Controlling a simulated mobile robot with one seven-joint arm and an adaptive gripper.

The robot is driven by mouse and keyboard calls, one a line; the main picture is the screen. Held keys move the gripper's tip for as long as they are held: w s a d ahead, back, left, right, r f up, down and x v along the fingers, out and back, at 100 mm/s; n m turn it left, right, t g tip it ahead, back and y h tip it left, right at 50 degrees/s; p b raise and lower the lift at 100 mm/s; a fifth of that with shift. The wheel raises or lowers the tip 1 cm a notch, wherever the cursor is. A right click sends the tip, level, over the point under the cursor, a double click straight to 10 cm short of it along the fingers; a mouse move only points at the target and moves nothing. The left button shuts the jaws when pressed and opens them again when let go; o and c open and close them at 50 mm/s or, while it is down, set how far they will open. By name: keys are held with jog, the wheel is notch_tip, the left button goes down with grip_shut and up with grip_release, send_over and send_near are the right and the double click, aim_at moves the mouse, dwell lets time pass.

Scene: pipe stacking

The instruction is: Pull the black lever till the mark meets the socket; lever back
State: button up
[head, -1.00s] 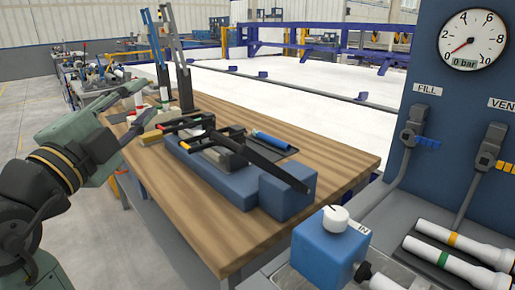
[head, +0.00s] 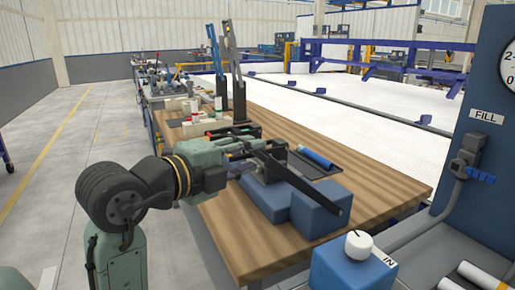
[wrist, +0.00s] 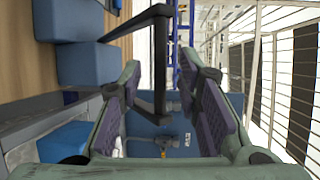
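The black lever (head: 310,182) is a long bar slanting down to the right over a blue clamp fixture (head: 266,200) on the wooden bench. In the wrist view the black lever (wrist: 160,60) shows as a dark bar in the space between my two fingers. My gripper (head: 245,150) is at the fixture's left end in the head view, partly overlapping the clamp. In the wrist view my gripper (wrist: 168,100) is open, with a gap between its pads and the bar. The mark and the socket cannot be made out; the clamp and my gripper hide that area.
A blue block (head: 320,212) stands at the fixture's near end. A blue cylinder (head: 314,157) lies on a dark mat behind. Upright blue and black levers (head: 234,70) stand farther back. A blue box with a white knob (head: 358,244) is in front. The bench's right side is clear.

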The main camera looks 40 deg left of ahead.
aim_at(255, 153)
jog(key=shift+w+f, duration=0.15)
jog(key=shift+w, duration=0.7)
jog(key=shift+w+f, duration=0.1)
jog(key=shift+w, duration=0.7)
grip_shut()
